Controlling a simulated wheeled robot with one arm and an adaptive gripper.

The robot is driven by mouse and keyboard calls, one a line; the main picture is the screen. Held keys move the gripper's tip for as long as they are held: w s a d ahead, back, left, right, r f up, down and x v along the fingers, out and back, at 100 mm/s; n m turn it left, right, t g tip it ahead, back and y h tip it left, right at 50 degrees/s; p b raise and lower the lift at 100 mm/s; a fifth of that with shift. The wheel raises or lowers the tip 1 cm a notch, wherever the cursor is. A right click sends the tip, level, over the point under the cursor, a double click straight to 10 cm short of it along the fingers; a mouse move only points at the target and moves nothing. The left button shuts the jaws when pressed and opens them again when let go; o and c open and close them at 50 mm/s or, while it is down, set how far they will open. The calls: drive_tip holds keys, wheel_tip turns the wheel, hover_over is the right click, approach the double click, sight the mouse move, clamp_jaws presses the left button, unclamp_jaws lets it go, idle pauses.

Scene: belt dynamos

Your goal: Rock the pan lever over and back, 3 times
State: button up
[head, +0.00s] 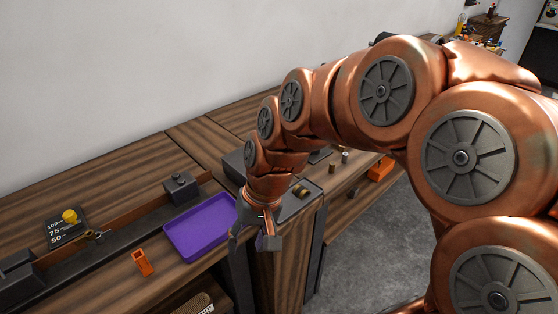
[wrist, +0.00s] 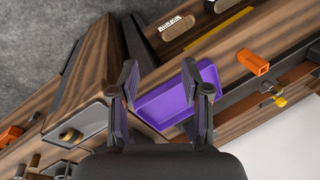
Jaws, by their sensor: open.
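I cannot tell for certain which part is the pan lever. A yellow knob (head: 69,215) stands on a dark plate marked 100, 75 and 50 at the left of the head view. The yellow knob also shows at the right of the wrist view (wrist: 280,101). A small brass-coloured piece (head: 96,236) lies just beside the plate. My gripper (head: 252,238) is open and empty, pointing down near the right end of the purple tray (head: 173,227). In the wrist view its fingers (wrist: 168,88) are spread with the purple tray between and beyond them. My gripper is well right of the knob.
A dark block (head: 181,188) sits behind the tray. A grey tray (head: 300,205) with small brass parts lies right of my gripper. An orange box (head: 380,169) is farther right.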

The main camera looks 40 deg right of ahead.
drive_tip(key=w+d+r+m+t+y, duration=0.15)
drive_tip(key=w+d+m+t, duration=0.25)
drive_tip(key=w+d, duration=0.5)
drive_tip(key=w+d+m+t+h, duration=0.1)
drive_tip(key=w+d+m+t, duration=0.15)
drive_tip(key=d, duration=0.55)
drive_tip(key=w+d+m+t, duration=0.1)
drive_tip(key=w+d+m, duration=0.3)
drive_tip(key=d, duration=0.4)
drive_tip(key=shift+h, duration=0.25)
drive_tip(key=shift+p+x, duration=1.6)
drive_tip(key=shift+x, duration=2.25)
drive_tip(key=shift+a, duration=0.2)
drive_tip(key=shift+c, duration=0.4)
drive_tip(key=shift+s, duration=0.1)
clamp_jaws()
